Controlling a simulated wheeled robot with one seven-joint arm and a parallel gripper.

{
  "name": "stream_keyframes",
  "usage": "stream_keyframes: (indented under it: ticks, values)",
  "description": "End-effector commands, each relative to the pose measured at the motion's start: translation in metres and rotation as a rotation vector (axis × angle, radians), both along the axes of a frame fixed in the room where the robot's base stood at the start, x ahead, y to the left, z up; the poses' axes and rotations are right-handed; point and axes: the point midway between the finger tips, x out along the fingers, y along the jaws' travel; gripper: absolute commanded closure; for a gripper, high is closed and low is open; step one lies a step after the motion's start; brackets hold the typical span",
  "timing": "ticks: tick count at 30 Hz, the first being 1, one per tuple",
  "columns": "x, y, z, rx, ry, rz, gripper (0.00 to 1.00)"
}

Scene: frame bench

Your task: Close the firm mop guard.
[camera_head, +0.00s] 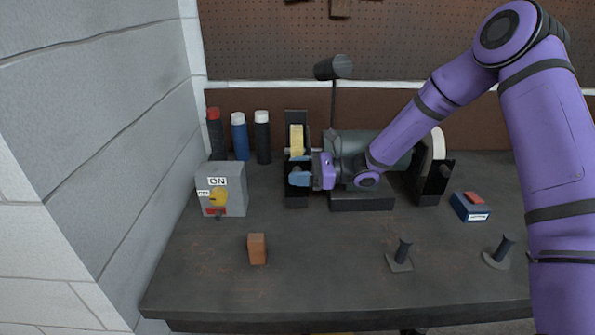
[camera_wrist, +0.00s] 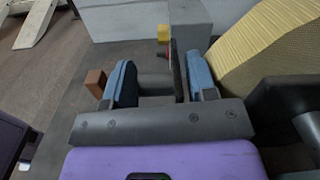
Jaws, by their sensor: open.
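The yellow mop wheel (camera_head: 296,140) sits at the left end of the grey bench machine (camera_head: 372,148), with a dark guard housing (camera_head: 296,198) around it. The ribbed yellow wheel (camera_wrist: 262,45) fills the upper right of the wrist view. My gripper (camera_head: 299,172) is in front of this wheel, at the guard. In the wrist view its blue-padded fingers (camera_wrist: 160,80) are apart. A thin dark upright part (camera_wrist: 179,70), seemingly of the guard, stands between them, closer to the right finger. I cannot tell whether it touches. My gripper hides much of the guard in the head view.
A grey switch box (camera_head: 229,187) with a yellow knob stands left. Several bottles (camera_head: 239,136) stand behind it. An orange-brown block (camera_head: 257,249) lies in front. A white wheel (camera_head: 437,146), a blue box (camera_head: 470,207) and two dark posts (camera_head: 403,251) are right. The front middle bench is clear.

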Motion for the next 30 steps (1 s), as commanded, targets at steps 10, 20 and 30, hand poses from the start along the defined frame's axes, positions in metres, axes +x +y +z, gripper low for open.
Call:
stream_keyframes:
  ticks: [10,20,30]
  values:
    - [0.001,-0.041,0.0,-0.001,-0.001,-0.007,0.43]
    - [-0.003,-0.095,0.0,-0.001,-0.001,-0.003,0.43]
    - [-0.004,-0.109,0.0,0.0,-0.001,0.0,0.43]
